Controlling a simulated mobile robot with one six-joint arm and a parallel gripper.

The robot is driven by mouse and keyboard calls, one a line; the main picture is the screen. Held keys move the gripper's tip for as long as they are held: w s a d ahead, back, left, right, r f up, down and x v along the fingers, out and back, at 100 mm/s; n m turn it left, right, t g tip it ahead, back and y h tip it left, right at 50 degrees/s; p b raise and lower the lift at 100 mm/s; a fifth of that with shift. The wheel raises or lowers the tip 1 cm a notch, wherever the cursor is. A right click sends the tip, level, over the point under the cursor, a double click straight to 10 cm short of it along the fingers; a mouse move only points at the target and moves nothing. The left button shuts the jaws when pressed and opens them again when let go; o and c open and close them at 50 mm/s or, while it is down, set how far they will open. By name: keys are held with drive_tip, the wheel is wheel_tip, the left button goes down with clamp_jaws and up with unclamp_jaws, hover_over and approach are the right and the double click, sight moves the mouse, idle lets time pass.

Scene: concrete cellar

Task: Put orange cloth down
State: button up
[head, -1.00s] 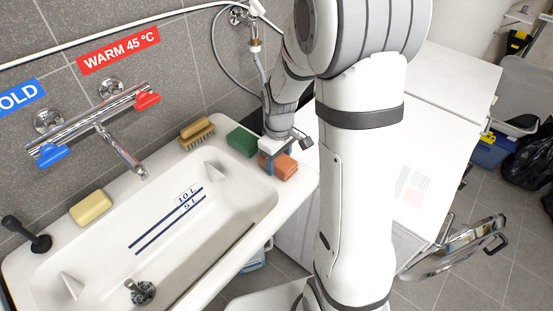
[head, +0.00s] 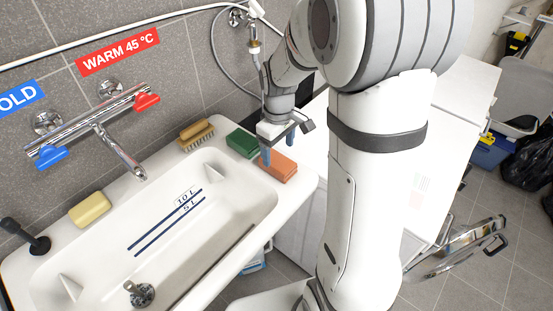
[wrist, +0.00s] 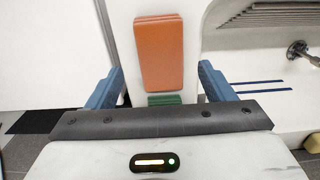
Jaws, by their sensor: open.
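The orange cloth (head: 283,167), folded into a small stacked block, lies flat on the white rim of the sink at its right corner. It also shows in the wrist view (wrist: 160,55), upper middle, between and beyond my fingertips. My gripper (head: 278,147) is open and empty. Its blue fingers are just above the cloth in the head view, apart to either side of it in the wrist view (wrist: 160,82).
A green block (head: 242,142) lies on the rim close to the cloth, with a wooden brush (head: 196,133) farther left. A yellow sponge (head: 90,208) is on the left rim. The sink basin (head: 190,245) is empty. A white worktop (head: 455,130) stands to the right.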

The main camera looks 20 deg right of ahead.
sight(278, 160)
wheel_tip(278, 160, up, 6)
drive_tip(key=s+r+m+t, duration=0.1)
drive_tip(key=s+r+m, duration=0.1)
drive_tip(key=s, duration=0.6)
drive_tip(key=s+a+r+m+t, duration=0.1)
drive_tip(key=s+m, duration=0.3)
drive_tip(key=s, duration=0.4)
drive_tip(key=shift+s+r+m+t, duration=0.4)
drive_tip(key=shift+r+t, duration=0.1)
drive_tip(key=shift+a, duration=0.1)
